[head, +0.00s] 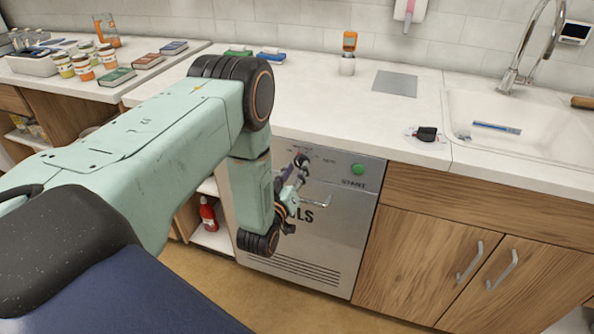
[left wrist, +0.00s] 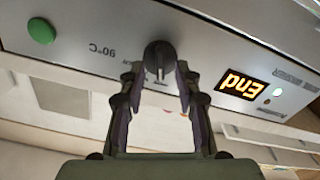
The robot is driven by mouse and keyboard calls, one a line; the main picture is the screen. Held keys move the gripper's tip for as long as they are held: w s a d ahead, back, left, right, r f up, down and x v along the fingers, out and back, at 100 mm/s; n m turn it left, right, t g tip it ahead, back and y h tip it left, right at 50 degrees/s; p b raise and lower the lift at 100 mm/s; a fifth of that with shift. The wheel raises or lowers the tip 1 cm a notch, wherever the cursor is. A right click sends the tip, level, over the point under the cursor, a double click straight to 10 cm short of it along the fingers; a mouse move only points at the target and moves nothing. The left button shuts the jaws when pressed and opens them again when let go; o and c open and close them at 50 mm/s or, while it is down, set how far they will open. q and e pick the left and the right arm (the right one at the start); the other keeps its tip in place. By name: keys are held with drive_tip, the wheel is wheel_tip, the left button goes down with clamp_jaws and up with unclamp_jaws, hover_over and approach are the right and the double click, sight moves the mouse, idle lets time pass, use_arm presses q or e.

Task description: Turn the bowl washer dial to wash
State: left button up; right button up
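The bowl washer (head: 330,240) is a steel-fronted unit under the counter, with a green START button (head: 357,169). Its dark dial (left wrist: 158,58) is at the top middle of the left wrist view, its pointer ridge running up and down in that picture. In the head view the left gripper (head: 296,177) is at the washer's upper front. My right gripper is not in view.
The counter above holds a grey plate (head: 395,83), an orange-topped bottle (head: 348,52) and a dark object (head: 427,134) near the sink (head: 520,125). A red extinguisher-like bottle (head: 208,214) stands on a low shelf left of the washer. Wooden cupboards (head: 420,250) adjoin it on the right.

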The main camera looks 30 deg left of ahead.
use_arm(q)
drive_tip(key=shift+w+a, duration=0.25)
drive_tip(key=shift+w, duration=0.2)
drive_tip(key=shift+d, duration=0.15)
clamp_jaws()
